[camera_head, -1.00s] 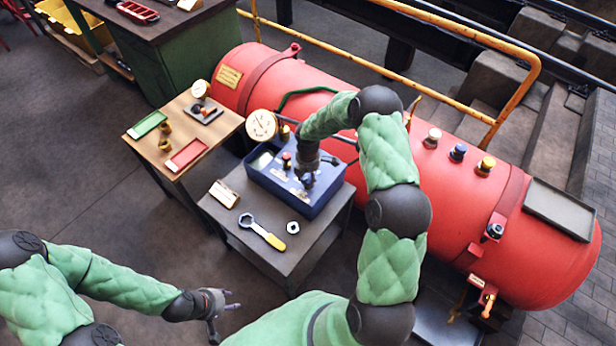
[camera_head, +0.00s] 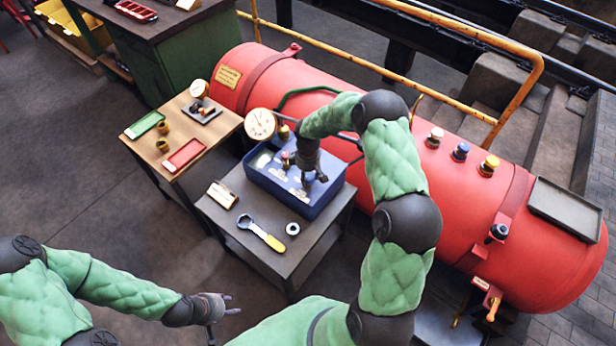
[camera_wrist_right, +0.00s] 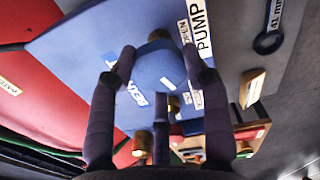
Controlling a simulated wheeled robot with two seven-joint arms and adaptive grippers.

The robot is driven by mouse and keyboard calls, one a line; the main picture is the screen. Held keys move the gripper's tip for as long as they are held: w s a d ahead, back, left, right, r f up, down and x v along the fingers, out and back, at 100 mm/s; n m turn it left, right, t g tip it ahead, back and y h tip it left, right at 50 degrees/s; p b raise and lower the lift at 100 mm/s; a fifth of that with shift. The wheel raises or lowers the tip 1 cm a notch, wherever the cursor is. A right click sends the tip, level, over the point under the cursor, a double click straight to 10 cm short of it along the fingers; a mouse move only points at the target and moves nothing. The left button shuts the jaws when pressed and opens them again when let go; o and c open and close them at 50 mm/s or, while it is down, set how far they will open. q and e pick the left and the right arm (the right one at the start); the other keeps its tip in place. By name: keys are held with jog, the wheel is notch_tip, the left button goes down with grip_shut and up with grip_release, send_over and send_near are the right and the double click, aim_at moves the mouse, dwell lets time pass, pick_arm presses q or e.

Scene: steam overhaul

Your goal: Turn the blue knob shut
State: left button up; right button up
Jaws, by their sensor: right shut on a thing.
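The blue knob (camera_wrist_right: 158,65) is a faceted blue cap on the blue pump box (camera_head: 262,180). In the right wrist view it sits between the fingers of my right gripper (camera_wrist_right: 158,80), near white "OPEN" and "PUMP" labels. In the head view my right gripper (camera_head: 312,182) reaches down onto the box top and hides the knob. It is shut on the knob, its fingers spread to the knob's width. My left gripper (camera_head: 226,304) is at the lower left, empty, over the floor and apart from the table, with its fingers parted.
The box stands on a grey table with a wrench (camera_head: 262,232), a nut (camera_head: 292,228) and a label block (camera_head: 222,194). A round gauge (camera_head: 260,124) stands behind it. A red boiler (camera_head: 400,190) with white, blue and yellow capped fittings lies alongside. A wooden table (camera_head: 150,147) is left.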

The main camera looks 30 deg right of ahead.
aim_at(308, 177)
jog(key=shift+a+m+b, duration=0.1)
jog(key=shift+m+b, duration=0.45)
jog(key=shift+m, duration=1.45)
jog(key=o, duration=1.1)
jog(key=shift+o, duration=0.2)
notch_tip(308, 177, up, 12)
